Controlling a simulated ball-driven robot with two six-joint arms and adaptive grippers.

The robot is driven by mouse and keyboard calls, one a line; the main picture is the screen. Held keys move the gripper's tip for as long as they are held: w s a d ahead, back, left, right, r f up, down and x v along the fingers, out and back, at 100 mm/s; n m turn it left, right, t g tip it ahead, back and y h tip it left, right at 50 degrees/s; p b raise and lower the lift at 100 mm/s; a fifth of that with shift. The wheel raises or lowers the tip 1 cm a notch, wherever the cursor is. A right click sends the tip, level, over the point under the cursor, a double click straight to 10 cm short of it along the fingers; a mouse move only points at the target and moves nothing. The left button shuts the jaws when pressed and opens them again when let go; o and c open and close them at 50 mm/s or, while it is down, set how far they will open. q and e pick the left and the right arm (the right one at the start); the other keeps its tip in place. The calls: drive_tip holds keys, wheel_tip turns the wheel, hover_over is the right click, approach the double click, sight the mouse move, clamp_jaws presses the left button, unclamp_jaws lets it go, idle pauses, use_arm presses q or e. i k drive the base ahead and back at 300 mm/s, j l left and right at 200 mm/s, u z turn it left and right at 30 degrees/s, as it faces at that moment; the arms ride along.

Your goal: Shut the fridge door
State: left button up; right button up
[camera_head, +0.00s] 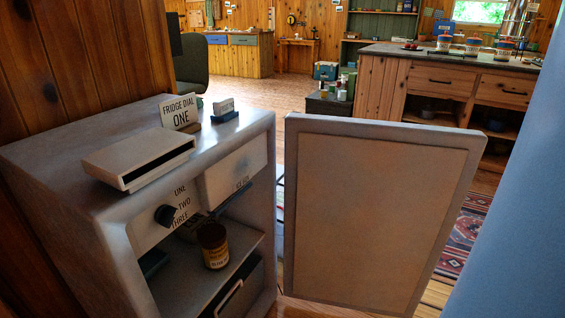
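The small grey fridge (60,165) stands at the left against the wood wall. Its door (370,215) is open and swung out to the right, with its inner panel facing me. The door's left edge is beside the fridge's right front edge. Inside the fridge, a dark jar (214,247) with a label stands on a shelf (190,286), below a pale freezer compartment (232,172). A black dial (165,215) sits at the upper left of the opening, near the words ONE, TWO, THREE. Neither of my grippers is in view.
A wooden counter (440,80) stands behind the door. A large blue surface (520,210) fills the right edge; I cannot tell what it is.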

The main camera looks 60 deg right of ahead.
sight(372, 207)
drive_tip(key=k+j+u, duration=0.1)
drive_tip(key=k+u, duration=0.15)
drive_tip(key=k, duration=0.35)
drive_tip(key=k+j+u, duration=0.3)
drive_tip(key=k, duration=0.25)
drive_tip(key=k+l+u, duration=0.15)
drive_tip(key=l, duration=0.3)
drive_tip(key=l+u, duration=0.15)
drive_tip(key=l, duration=0.25)
drive_tip(key=k+l+u, duration=0.15)
drive_tip(key=l, duration=0.25)
drive_tip(key=k+l+u, duration=0.15)
drive_tip(key=l, duration=0.25)
drive_tip(key=k+l, duration=0.2)
drive_tip(key=l, duration=0.25)
drive_tip(key=k+l, duration=0.2)
drive_tip(key=l, duration=0.3)
drive_tip(key=k+l, duration=0.15)
drive_tip(key=l, duration=0.3)
drive_tip(key=k+l, duration=0.2)
drive_tip(key=l, duration=0.25)
drive_tip(key=k+l, duration=0.2)
drive_tip(key=l, duration=0.3)
drive_tip(key=k+l, duration=0.2)
drive_tip(key=l, duration=0.25)
drive_tip(key=k+l, duration=0.15)
drive_tip(key=l, duration=0.35)
drive_tip(key=k+l, duration=0.2)
drive_tip(key=l, duration=0.25)
